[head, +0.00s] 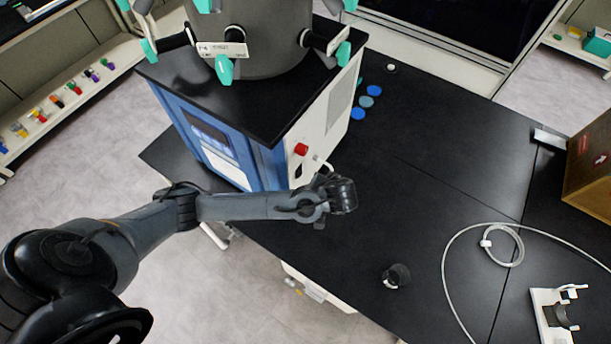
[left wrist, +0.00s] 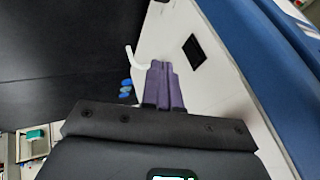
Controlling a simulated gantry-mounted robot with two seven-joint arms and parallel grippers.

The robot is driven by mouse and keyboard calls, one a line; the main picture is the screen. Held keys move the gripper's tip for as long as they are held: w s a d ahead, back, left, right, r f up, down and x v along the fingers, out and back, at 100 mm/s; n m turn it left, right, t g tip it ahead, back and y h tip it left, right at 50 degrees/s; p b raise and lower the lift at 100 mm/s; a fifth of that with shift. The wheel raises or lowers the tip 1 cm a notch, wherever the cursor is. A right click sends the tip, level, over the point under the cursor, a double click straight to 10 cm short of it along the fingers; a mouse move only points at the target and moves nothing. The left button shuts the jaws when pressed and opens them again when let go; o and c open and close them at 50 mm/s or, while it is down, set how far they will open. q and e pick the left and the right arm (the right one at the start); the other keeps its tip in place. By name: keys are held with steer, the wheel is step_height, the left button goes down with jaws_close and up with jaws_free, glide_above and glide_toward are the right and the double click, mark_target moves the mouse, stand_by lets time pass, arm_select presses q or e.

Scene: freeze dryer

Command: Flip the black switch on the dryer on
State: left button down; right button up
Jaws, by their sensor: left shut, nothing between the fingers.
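The freeze dryer (head: 328,110) has a blue front, a white side panel and a black top. In the left wrist view, the black switch (left wrist: 194,52) is a dark rectangle on the white panel. In the head view, a small dark patch low on that panel, below a red knob (head: 301,149), looks like the switch (head: 298,171). My left gripper (left wrist: 161,66) has purple fingers, shut and empty, pointing towards the panel. The switch shows to the right of the fingertips, with a gap in the picture. I cannot tell whether the fingertips touch the panel. My right gripper is not in view.
A white spout (left wrist: 134,60) sticks out from the panel, left of the fingertips. Blue caps (head: 366,102) lie on the black bench beside the dryer. A small dark cup (head: 397,275) and a coiled white tube (head: 487,243) are on the bench. The bench between is clear.

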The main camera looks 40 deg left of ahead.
mark_target(300, 172)
arm_select(q)
steer(key=w+a+f+p, duration=0.1)
steer(key=a+f+p, duration=0.1)
steer(key=a+f, duration=0.3)
steer(key=shift+a+f, duration=0.2)
steer(key=shift+a, duration=0.75)
steer(key=shift+w, duration=0.1)
